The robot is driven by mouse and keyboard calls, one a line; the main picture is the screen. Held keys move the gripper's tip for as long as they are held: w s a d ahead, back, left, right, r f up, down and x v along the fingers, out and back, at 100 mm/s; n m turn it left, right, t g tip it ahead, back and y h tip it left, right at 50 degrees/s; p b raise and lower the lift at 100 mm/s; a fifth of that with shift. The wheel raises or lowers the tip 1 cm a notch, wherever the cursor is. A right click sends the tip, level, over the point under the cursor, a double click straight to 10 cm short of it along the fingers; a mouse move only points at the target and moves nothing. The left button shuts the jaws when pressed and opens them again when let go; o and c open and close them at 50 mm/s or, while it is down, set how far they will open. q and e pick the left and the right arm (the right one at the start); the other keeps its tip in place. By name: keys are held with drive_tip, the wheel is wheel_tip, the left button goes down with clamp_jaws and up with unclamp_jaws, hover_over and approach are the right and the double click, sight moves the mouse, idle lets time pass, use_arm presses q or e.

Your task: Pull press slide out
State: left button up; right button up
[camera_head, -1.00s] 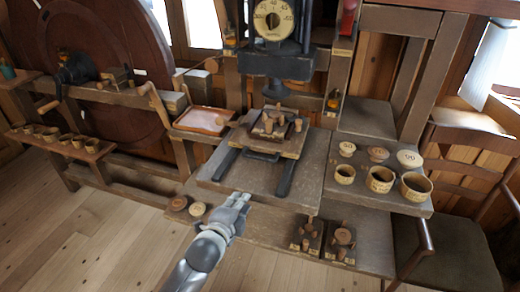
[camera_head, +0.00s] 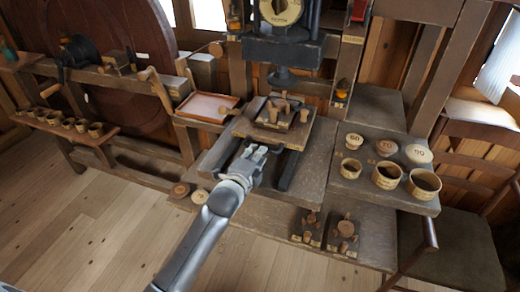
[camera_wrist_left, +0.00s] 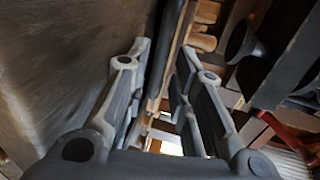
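The press slide (camera_head: 293,139) is a wooden board below the press, resting over two dark rails, with a dark block and several wooden pegs on top. My left gripper (camera_head: 262,149) is at the slide's front edge in the head view. In the left wrist view, my left gripper (camera_wrist_left: 163,48) is open, its two fingers apart, with the edge of the slide (camera_wrist_left: 171,62) showing between them. I cannot tell whether either finger touches it. My right gripper is not in view.
The press head with a dial (camera_head: 281,12) stands above the slide. Small cups (camera_head: 387,175) and round lids stand on the right shelf. A shallow tray (camera_head: 207,107) is to the left. Two pegged blocks (camera_head: 342,236) sit at the lower front.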

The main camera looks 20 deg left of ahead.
use_arm(q)
drive_tip(key=shift+x, duration=1.8)
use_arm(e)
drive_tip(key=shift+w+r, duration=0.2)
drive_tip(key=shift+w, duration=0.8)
use_arm(q)
clamp_jaws()
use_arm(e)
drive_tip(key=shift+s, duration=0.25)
